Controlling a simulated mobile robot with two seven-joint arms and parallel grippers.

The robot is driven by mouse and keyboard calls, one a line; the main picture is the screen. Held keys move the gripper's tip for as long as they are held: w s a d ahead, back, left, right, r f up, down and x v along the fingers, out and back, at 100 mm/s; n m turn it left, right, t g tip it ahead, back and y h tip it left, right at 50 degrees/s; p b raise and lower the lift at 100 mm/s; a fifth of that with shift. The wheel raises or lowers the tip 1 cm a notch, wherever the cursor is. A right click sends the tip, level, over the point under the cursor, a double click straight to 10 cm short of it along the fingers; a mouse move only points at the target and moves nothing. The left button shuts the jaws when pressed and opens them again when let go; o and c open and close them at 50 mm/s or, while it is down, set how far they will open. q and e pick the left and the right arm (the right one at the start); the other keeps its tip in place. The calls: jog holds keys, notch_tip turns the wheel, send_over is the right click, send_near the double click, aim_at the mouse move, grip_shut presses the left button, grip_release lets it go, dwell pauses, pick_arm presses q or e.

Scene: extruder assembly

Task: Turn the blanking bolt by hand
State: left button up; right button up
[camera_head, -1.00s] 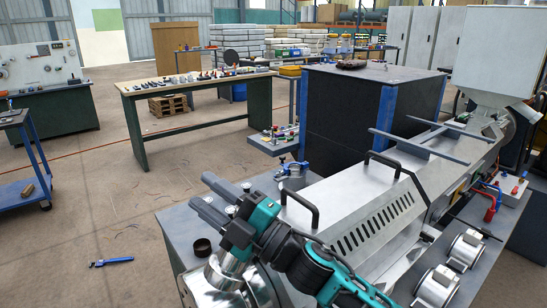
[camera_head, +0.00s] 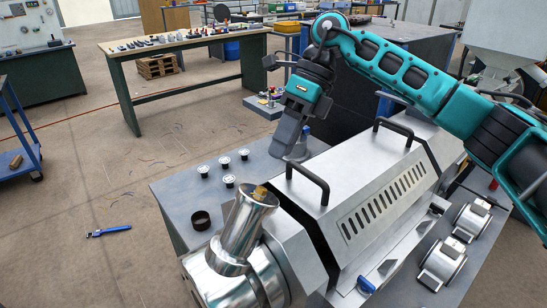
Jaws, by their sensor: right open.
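A small brass-coloured piece, seemingly the blanking bolt (camera_head: 260,192), sits in the top of a tilted shiny metal cylinder (camera_head: 246,225) at the front end of the extruder (camera_head: 345,190). My right gripper (camera_head: 287,146) points down above the bench, behind the brass piece and apart from it. Its fingers overlap in this view, so the gap between them is hard to see; it is open, and no held object shows. My right arm reaches in from the right over the extruder housing. My left gripper is not in view.
Several small round white-topped parts (camera_head: 224,162) and a dark ring (camera_head: 201,220) rest on the grey bench (camera_head: 180,190) left of the extruder. Black handles (camera_head: 308,182) stand up from the housing. A blue tool (camera_head: 108,231) lies on the floor.

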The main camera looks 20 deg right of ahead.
aim_at(262, 188)
jog(key=b+x, duration=0.4)
jog(key=x, duration=0.3)
jog(key=shift+a+f+b, duration=0.1)
jog(key=shift+f+b, duration=0.1)
jog(key=shift+b, duration=0.15)
jog(key=shift+a, duration=0.1)
